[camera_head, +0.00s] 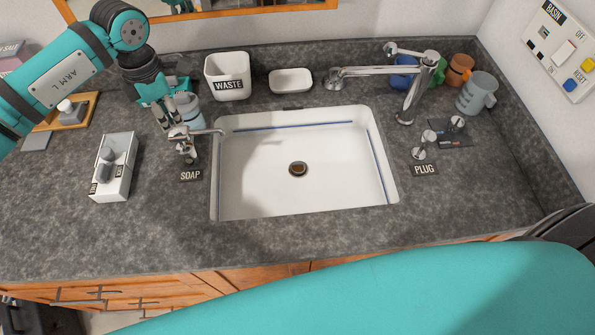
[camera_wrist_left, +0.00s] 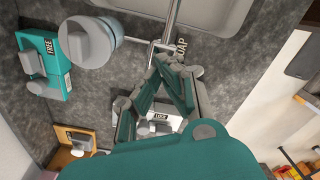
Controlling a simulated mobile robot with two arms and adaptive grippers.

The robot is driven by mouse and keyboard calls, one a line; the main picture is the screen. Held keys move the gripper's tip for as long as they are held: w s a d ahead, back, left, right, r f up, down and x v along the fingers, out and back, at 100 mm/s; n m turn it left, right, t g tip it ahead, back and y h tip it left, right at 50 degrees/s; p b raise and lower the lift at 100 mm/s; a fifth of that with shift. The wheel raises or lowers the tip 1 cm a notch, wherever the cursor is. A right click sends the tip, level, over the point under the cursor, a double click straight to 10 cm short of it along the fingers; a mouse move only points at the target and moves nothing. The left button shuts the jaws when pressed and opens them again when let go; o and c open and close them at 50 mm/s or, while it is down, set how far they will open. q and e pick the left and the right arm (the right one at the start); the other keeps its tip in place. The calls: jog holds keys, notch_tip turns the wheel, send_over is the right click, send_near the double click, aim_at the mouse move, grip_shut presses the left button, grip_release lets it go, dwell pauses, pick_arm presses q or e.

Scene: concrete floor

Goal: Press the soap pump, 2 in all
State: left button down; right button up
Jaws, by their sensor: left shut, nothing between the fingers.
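The chrome soap pump (camera_head: 207,132) stands at the left edge of the sink, behind the SOAP label (camera_head: 190,175). Its spout points right over the basin. My left gripper (camera_head: 172,129) is shut and empty, fingers pointing down, just above and at the left of the pump head; whether it touches is hard to tell. In the left wrist view the shut fingertips (camera_wrist_left: 165,62) are close to the pump, whose chrome spout (camera_wrist_left: 173,18) runs up towards the sink. The fingers partly hide the pump head there. My right gripper is out of view.
The white sink (camera_head: 260,185) is empty. A white switch box (camera_head: 121,178) lies left of the pump. The WASTE bin (camera_head: 228,70), soap dish (camera_head: 291,80) and faucet (camera_head: 385,70) stand behind the sink.

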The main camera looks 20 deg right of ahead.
aim_at(176, 131)
pick_arm(q)
jog(key=shift+f+b, duration=1.7)
jog(key=shift+f, duration=0.3)
jog(key=shift+r, duration=0.1)
jog(key=shift+r+p, duration=0.85)
jog(key=shift+r, duration=1.15)
jog(key=shift+f, duration=0.2)
jog(key=shift+f+b, duration=1.85)
jog(key=shift+f, duration=0.1)
jog(key=shift+r, duration=0.15)
jog(key=shift+r+p, duration=0.9)
jog(key=shift+r, duration=1.1)
